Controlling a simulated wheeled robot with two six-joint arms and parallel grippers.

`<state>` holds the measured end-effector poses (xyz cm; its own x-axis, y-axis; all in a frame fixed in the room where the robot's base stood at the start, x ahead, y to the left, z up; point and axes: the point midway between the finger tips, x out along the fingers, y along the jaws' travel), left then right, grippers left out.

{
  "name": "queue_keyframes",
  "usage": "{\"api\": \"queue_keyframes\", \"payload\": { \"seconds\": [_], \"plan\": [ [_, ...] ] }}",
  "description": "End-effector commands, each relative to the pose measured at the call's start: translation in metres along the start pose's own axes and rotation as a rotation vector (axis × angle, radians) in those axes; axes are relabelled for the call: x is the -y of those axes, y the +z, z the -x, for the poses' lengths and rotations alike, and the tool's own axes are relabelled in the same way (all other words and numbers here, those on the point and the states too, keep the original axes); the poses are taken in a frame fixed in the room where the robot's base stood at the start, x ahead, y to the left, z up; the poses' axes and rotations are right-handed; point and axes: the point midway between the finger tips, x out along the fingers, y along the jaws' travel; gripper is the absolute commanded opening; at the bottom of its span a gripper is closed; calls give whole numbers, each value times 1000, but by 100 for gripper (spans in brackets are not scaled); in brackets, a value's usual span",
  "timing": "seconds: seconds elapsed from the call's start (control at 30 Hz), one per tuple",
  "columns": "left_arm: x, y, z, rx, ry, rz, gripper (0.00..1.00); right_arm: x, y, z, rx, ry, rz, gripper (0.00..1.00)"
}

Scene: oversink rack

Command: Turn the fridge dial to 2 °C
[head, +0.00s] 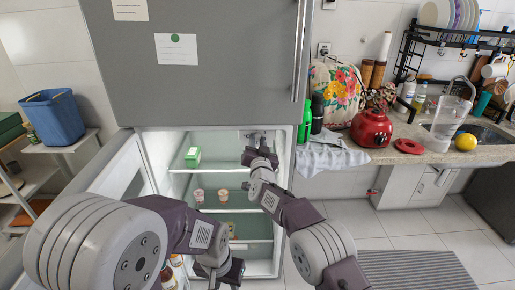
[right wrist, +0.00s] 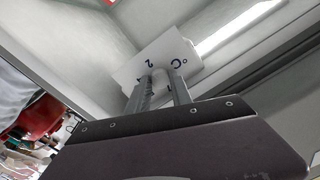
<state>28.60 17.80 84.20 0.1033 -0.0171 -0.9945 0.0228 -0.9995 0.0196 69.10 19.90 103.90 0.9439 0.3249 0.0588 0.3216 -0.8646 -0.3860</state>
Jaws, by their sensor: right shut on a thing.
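The fridge (head: 175,85) stands ahead with its lower compartment open. In the right wrist view, a white dial plate (right wrist: 181,56) with dark marks, including a "2" and "°C", is on the fridge's inner wall. My right gripper (right wrist: 160,82) is shut on the small pale dial knob (right wrist: 160,76) in front of this plate. The fingers hide part of the knob and marks, so its setting cannot be read. In the head view my right gripper (head: 261,142) reaches the upper right of the compartment.
Fridge shelves hold a green-and-white box (head: 193,157) and two small cups (head: 223,197). The open door (head: 117,170) stands at left. Floor at right is clear except a striped mat (head: 420,270).

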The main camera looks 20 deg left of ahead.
Motion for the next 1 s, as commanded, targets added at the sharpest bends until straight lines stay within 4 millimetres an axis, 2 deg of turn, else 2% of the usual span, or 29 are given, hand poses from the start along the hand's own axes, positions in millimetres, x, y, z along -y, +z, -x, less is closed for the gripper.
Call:
{"api": "queue_keyframes", "payload": {
  "seconds": [0.1,0.4,0.97,1.0],
  "plan": [
    [0,1,-9,0,0,0,36,0,2,0,-6,2,-70,0],
    [0,2,-16,0,0,0,36,0,0,0,-14,6,-181,0],
    [0,2,-17,0,0,0,36,1,0,0,-15,7,-210,0],
    [0,2,-17,0,0,0,36,1,0,0,-15,7,-209,32]
  ]
}}
